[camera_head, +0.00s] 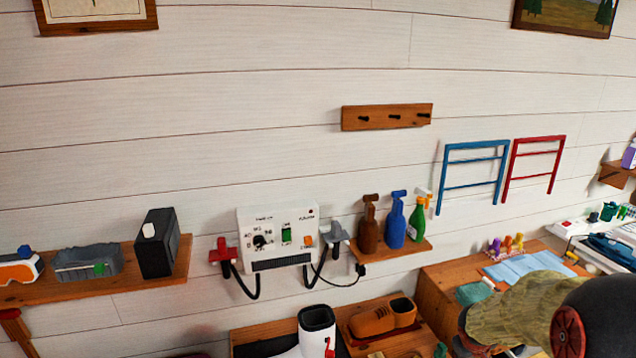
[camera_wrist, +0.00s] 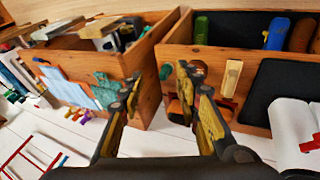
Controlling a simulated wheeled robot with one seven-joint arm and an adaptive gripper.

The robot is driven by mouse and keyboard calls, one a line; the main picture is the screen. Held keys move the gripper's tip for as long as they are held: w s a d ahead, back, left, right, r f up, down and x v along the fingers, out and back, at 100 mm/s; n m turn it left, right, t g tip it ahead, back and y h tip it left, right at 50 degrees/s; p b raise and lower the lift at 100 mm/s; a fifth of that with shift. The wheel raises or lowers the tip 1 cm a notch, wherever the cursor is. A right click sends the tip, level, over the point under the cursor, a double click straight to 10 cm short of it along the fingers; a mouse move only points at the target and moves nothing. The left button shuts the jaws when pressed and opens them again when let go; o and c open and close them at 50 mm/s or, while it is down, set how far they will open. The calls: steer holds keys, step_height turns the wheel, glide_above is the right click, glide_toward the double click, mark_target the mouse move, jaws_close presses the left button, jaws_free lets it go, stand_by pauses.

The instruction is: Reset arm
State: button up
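My gripper (camera_wrist: 163,76) shows in the wrist view with its two dark fingers spread apart, one on each side. The fingers have yellowish inner faces. I see nothing held between them; the gap shows part of a wooden box and the pale surface beyond. In the head view a dark rounded part with a red disc, apparently part of my arm, is at the lower right. I cannot make out the fingertips there.
A left wall shelf (camera_head: 100,284) holds goggles, a grey bin and a black box. A white control box (camera_head: 278,235) hangs beside several spray bottles (camera_head: 396,220). Footwear (camera_head: 383,318) stands low in the middle. A wooden desk (camera_head: 437,290) is at right. The upper wall is mostly clear.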

steer(key=s+a+r+m+y, duration=0.1)
steer(key=s+a+r, duration=0.9)
steer(key=s, duration=0.3)
steer(key=s+a+r+m+t+y, duration=0.1)
steer(key=s+a+r+y, duration=0.1)
steer(key=s+a+r, duration=0.9)
steer(key=s, duration=0.2)
steer(key=shift+s+m+t+y, duration=0.3)
steer(key=shift+a, duration=0.1)
steer(key=shift+c, duration=0.4)
